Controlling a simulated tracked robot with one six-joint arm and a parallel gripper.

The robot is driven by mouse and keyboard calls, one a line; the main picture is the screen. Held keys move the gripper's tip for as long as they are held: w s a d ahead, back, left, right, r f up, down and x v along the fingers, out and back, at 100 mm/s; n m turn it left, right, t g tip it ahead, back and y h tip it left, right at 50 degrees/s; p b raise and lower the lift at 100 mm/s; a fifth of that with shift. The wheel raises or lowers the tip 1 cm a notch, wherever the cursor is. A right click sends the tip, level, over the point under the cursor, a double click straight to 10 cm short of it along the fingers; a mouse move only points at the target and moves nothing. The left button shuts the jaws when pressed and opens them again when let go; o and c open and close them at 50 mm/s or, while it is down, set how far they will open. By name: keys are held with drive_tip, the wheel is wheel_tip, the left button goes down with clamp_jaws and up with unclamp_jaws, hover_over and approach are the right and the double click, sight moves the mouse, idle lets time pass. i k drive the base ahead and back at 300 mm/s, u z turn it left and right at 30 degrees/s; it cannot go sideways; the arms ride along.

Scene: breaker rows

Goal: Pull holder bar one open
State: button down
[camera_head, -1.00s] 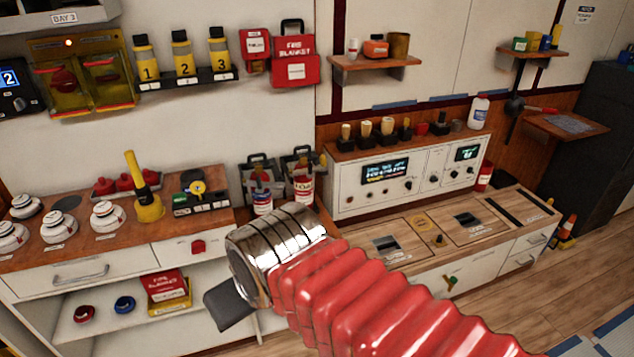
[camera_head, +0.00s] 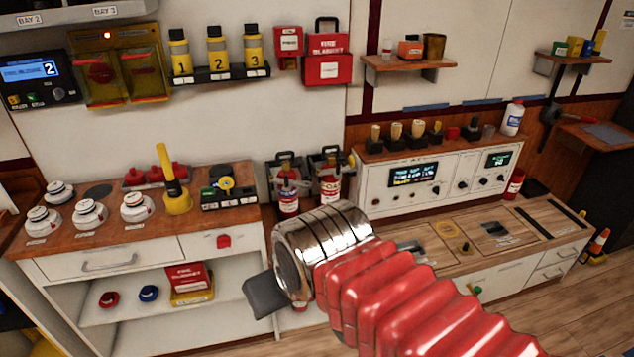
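In the head view, a dark wall holder (camera_head: 220,75) carries three yellow bottles with black caps, numbered 1 to 3. Bottle 1 (camera_head: 180,55) stands upright at its left end. I cannot make out a separate bar at bottle 1 or whether it is open. My arm comes in from the lower right, with red bellows and a shiny metal ring. One dark finger of my gripper (camera_head: 265,298) shows below the ring, in front of the left bench and well below the holder. The other finger is hidden, and nothing held is visible.
Left of the holder hang yellow see-through covers (camera_head: 115,77). Red fire-blanket boxes (camera_head: 326,58) hang to its right. Below, a wooden bench (camera_head: 110,215) bears white detectors and a yellow upright tool (camera_head: 172,180). Bare wall lies between holder and bench.

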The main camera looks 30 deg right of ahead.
sight(287, 184)
drive_tip(key=u, duration=0.05)
drive_tip(key=i, duration=0.95)
drive_tip(key=z, duration=0.05)
